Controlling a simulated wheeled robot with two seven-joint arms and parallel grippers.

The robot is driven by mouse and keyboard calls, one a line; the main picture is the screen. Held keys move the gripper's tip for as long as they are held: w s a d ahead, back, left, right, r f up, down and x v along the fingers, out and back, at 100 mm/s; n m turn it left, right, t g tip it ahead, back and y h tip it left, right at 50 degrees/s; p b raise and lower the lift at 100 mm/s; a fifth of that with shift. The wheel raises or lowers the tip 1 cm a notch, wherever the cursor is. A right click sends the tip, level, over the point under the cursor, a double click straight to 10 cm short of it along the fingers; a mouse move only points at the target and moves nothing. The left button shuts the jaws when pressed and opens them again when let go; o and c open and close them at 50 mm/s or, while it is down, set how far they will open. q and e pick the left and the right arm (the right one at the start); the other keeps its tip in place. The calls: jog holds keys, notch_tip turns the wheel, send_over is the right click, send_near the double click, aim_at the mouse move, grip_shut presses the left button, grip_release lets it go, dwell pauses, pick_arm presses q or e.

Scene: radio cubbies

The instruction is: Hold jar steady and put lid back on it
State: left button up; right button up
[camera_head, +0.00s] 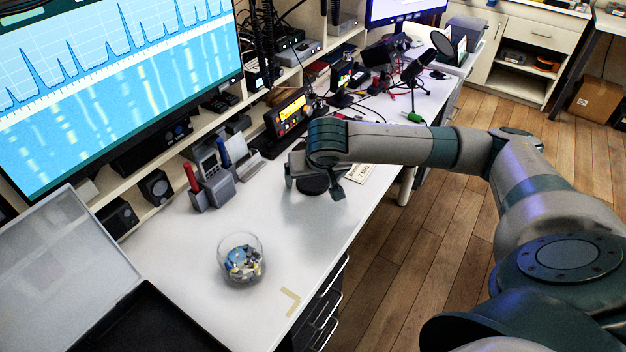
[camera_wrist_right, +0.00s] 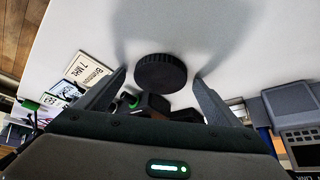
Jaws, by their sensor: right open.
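An open clear glass jar (camera_head: 241,259) stands upright on the white bench, with blue, yellow and grey small parts inside. The black round lid (camera_head: 312,184) lies on the bench farther back, partly hidden under my right gripper (camera_head: 314,187). In the right wrist view the ribbed lid (camera_wrist_right: 160,73) sits between the two fingertips of the right gripper (camera_wrist_right: 160,76), with a gap on each side. The right gripper is open and holds nothing. I cannot tell exactly how high the fingertips are above the bench. My left gripper is not in view.
Pen holders (camera_head: 212,185) and a lit radio (camera_head: 290,113) stand along the shelf behind. A small card (camera_head: 358,173) lies right of the lid. A tape corner mark (camera_head: 290,301) is near the front edge. The bench between jar and lid is clear. A black tray (camera_head: 150,325) is at lower left.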

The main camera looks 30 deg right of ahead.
aim_at(319, 182)
jog(key=c, duration=1)
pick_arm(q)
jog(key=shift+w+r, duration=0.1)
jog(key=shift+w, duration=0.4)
pick_arm(e)
jog(key=shift+c, duration=0.5)
jog(key=shift+r, duration=0.75)
notch_tip(319, 182, up, 2)
jog(key=shift+w+r, duration=0.1)
jog(key=shift+r, duration=0.1)
jog(key=shift+s+d+r, duration=0.3)
jog(key=shift+d+r, duration=0.1)
jog(key=shift+d, duration=0.15)
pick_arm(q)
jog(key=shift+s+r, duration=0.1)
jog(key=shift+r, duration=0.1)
pick_arm(e)
jog(key=s+d+r, duration=0.5)
jog(key=d+r, duration=0.1)
jog(key=d, duration=0.3)
jog(key=shift+s+r, duration=0.15)
jog(key=shift+s, duration=0.05)
